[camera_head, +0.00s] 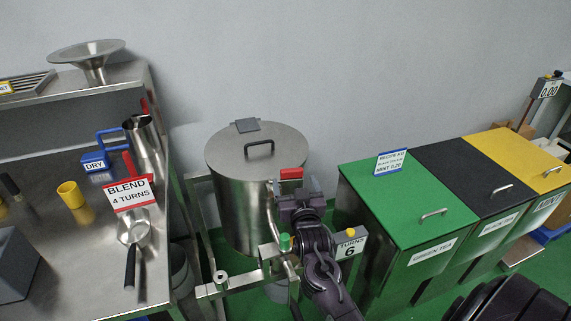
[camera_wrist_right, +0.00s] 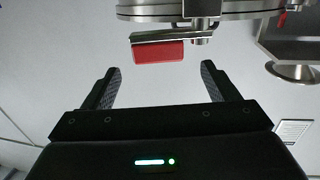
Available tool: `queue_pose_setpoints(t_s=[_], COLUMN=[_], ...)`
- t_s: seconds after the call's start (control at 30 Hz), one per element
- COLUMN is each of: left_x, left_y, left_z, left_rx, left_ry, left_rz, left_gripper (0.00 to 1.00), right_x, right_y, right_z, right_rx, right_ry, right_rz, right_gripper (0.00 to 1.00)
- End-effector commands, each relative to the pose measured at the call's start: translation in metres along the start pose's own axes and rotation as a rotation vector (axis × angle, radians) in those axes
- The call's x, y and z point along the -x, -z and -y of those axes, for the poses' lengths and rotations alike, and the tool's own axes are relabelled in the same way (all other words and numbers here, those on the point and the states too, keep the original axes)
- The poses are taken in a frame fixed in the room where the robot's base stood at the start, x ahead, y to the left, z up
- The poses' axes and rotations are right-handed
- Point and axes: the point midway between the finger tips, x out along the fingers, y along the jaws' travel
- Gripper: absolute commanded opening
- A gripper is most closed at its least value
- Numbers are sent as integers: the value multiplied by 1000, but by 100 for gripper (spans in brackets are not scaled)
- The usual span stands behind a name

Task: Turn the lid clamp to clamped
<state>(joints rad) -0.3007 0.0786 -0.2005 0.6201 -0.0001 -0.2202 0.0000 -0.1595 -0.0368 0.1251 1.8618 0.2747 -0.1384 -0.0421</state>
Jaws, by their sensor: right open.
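The lid clamp shows as a red handle (camera_head: 291,174) at the right front rim of the steel drum (camera_head: 235,200). The drum's round lid (camera_head: 225,148) with a dark handle is on. In the right wrist view the red clamp handle (camera_wrist_right: 158,52) hangs from a metal bar just beyond the fingertips, apart from them. My right gripper (camera_head: 298,192) is just below and in front of the red handle; it also shows in the wrist view (camera_wrist_right: 160,80), with its jaws open and empty. The clamp's inner latch is hidden. My left gripper is not in view.
A steel bench (camera_head: 75,240) with a scoop and a "BLEND 4 TURNS" sign (camera_head: 129,194) stands at left. Green, black and yellow bins (camera_head: 430,200) stand at right. A "TURNS 6" counter (camera_head: 350,246) and the drum's frame (camera_head: 225,286) are close to my right arm.

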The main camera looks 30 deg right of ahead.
Motion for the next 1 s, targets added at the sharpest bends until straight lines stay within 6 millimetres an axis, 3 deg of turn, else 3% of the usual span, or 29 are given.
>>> queue_pose_setpoints(t_s=[0.6, 0.93, 1.0], left_x=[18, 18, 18], left_y=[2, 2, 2], left_z=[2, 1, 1], left_rx=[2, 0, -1], left_ry=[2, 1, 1], left_rz=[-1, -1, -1], left_gripper=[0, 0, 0], right_x=[-75, -80, -79], right_y=[6, 5, 5], right_z=[-3, -3, -3], right_rx=[-4, -3, -3], right_ry=[-9, -9, -9], right_rz=[-20, -19, -19], right_gripper=[81, 81, 74])
